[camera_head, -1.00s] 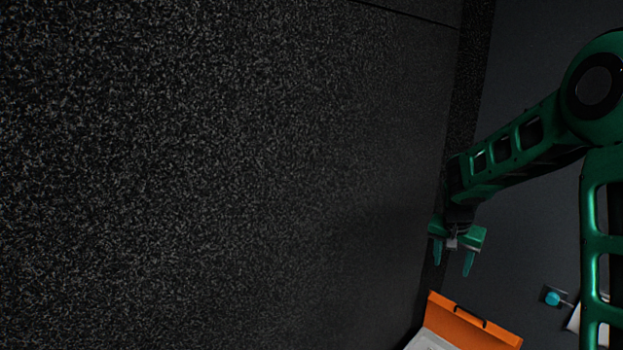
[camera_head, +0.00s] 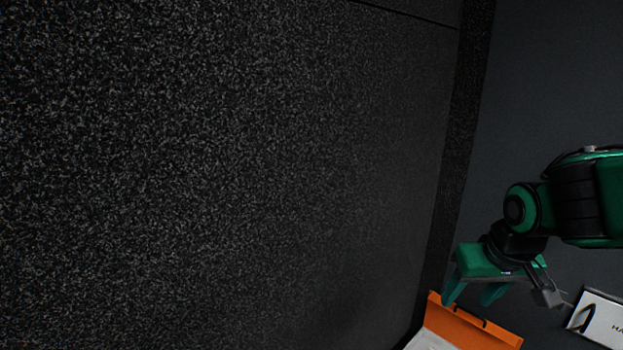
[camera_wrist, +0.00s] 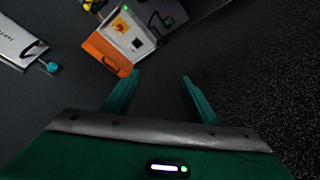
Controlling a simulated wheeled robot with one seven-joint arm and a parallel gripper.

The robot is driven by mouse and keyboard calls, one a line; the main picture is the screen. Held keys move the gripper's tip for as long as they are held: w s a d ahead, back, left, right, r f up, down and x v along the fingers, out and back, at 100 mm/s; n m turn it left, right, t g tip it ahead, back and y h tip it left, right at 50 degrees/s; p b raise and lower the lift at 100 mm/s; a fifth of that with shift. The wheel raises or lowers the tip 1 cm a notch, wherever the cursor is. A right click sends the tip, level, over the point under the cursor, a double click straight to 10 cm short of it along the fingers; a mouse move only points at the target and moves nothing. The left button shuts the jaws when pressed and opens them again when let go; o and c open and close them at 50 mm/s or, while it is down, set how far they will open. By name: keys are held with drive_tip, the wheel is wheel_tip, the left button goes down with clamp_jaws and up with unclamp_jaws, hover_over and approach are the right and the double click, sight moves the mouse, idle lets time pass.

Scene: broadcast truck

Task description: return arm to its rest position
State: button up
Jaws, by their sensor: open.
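My green arm enters from the right in the head view. My gripper (camera_head: 474,292) is at its end, low on the right, in front of the dark grey surface and close above an orange case lid (camera_head: 470,325) in the picture. In the wrist view my gripper (camera_wrist: 160,82) shows two green fingers spread apart with nothing between them. The orange part (camera_wrist: 108,54) shows beyond the left fingertip, apart from it.
A speckled black surface (camera_head: 220,170) fills the left of the head view. A white case with a black handle (camera_head: 600,318) lies at the lower right.

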drive_tip(key=s+d+f+m+g, duration=0.1)
drive_tip(key=s+d+m+g, duration=0.1)
drive_tip(key=s+d, duration=0.3)
drive_tip(key=s+d+m+g, duration=0.2)
drive_tip(key=s+d, duration=0.3)
drive_tip(key=s, duration=0.8)
drive_tip(key=shift+s+d+f+m+g, duration=0.3)
drive_tip(key=shift+d+f+m, duration=0.1)
drive_tip(key=shift+m, duration=0.5)
drive_tip(key=shift+w+f, duration=0.25)
drive_tip(key=shift+w, duration=0.4)
drive_tip(key=shift+c, duration=0.3)
